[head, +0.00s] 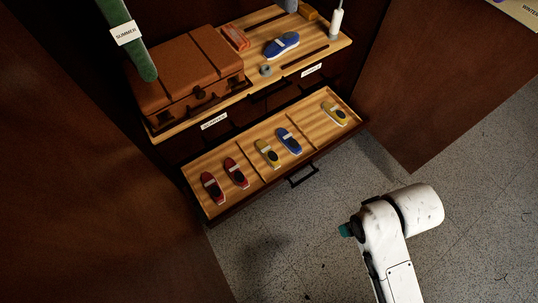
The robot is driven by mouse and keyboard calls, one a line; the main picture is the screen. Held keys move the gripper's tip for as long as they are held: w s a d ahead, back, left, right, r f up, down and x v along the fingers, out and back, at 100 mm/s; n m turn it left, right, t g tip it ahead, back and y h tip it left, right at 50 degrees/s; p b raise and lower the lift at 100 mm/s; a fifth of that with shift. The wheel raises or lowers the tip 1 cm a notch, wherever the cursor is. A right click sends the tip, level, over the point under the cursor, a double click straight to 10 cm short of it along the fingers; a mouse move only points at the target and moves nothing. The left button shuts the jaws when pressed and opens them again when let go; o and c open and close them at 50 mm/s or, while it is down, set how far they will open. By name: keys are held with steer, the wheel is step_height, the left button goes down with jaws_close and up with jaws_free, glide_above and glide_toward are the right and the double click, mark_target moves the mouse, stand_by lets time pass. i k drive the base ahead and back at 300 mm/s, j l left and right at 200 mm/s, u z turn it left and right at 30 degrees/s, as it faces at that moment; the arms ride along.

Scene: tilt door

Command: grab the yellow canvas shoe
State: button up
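Two yellow canvas shoes lie in the open drawer (298,183) in the head view. One yellow shoe (266,152) is in the middle compartment, beside a blue shoe (288,140). The other yellow shoe (334,113) lies alone in the right compartment. My gripper (346,230) seems to be the small dark and teal tip at the lower right, above the floor and apart from the drawer. Its fingers are too small to tell apart, and nothing shows held at it.
Red shoes (212,187) fill the left compartment. Above the drawer, a shelf top holds a brown suitcase (188,72) and a larger blue shoe (281,45). A green hanging thing (139,62) has a SUMMER label. Dark wood panels flank the drawer; speckled floor (290,245) in front is clear.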

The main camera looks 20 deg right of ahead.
mark_target(265, 149)
steer(key=i+l+u, duration=0.85)
steer(key=l+u, duration=0.2)
steer(key=l, duration=0.2)
